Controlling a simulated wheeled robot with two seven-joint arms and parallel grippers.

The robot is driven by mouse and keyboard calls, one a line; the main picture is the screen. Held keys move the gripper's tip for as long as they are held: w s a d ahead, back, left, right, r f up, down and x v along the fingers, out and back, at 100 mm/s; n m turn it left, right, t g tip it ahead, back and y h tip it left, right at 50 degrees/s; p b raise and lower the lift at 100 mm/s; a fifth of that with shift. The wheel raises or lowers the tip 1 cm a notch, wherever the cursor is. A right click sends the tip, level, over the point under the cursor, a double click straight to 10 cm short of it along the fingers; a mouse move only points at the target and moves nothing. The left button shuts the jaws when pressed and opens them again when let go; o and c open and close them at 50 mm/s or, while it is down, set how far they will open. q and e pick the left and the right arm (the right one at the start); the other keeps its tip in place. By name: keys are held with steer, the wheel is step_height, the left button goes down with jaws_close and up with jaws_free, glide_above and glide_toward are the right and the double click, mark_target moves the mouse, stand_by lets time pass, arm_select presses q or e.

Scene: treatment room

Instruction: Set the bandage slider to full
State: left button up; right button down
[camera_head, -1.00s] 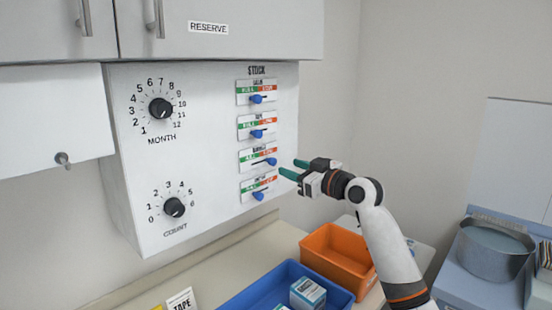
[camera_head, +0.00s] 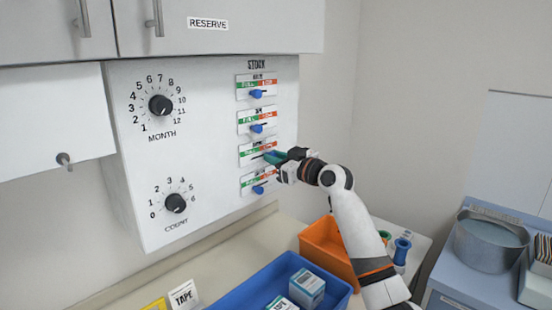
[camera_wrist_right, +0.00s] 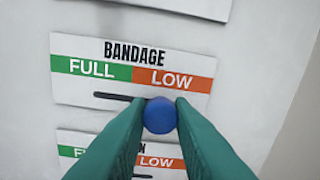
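The bandage slider's plate (camera_head: 250,150) is on the white stock panel (camera_head: 215,130), third from the top. In the right wrist view the bandage plate (camera_wrist_right: 130,72) reads FULL on green at left and LOW on red at right. Its blue knob (camera_wrist_right: 160,115) is at the LOW end, with the dark slot (camera_wrist_right: 115,97) running left from it. My right gripper (camera_head: 272,157) is at this knob; its green fingertips (camera_wrist_right: 160,108) lie on either side and appear closed against it. The knob is mostly hidden in the head view. My left gripper is out of view.
Other slider plates sit close above (camera_head: 256,122) and below (camera_head: 258,182). Two dials, MONTH (camera_head: 161,106) and COUNT (camera_head: 175,203), are at left on the panel. A blue bin (camera_head: 245,296) and an orange bin (camera_head: 318,240) stand on the counter below.

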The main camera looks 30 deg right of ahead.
steer(key=shift+s+a+p, duration=0.25)
steer(key=shift+s+a, duration=0.05)
steer(key=shift+a, duration=0.55)
steer(key=shift+s+a+p, duration=0.2)
steer(key=shift+s+a, duration=0.1)
steer(key=shift+a, duration=0.6)
steer(key=shift+s+a+p, duration=0.25)
steer(key=shift+s+a, duration=0.05)
steer(key=shift+a, duration=0.55)
steer(key=shift+d+f, duration=0.1)
steer(key=shift+d, duration=0.05)
steer(key=c, duration=1.5)
jaws_free()
steer(key=shift+c, duration=0.2)
steer(key=shift+o, duration=1.3)
steer(key=shift+a, duration=0.25)
steer(key=shift+d, duration=0.1)
steer(key=shift+s+d+b, duration=0.25)
steer(key=shift+s+b, duration=0.1)
steer(key=shift+s, duration=0.15)
steer(key=b, duration=0.3)
glide_toward(252, 161)
steer(key=v, duration=0.5)
steer(key=shift+s, duration=0.35)
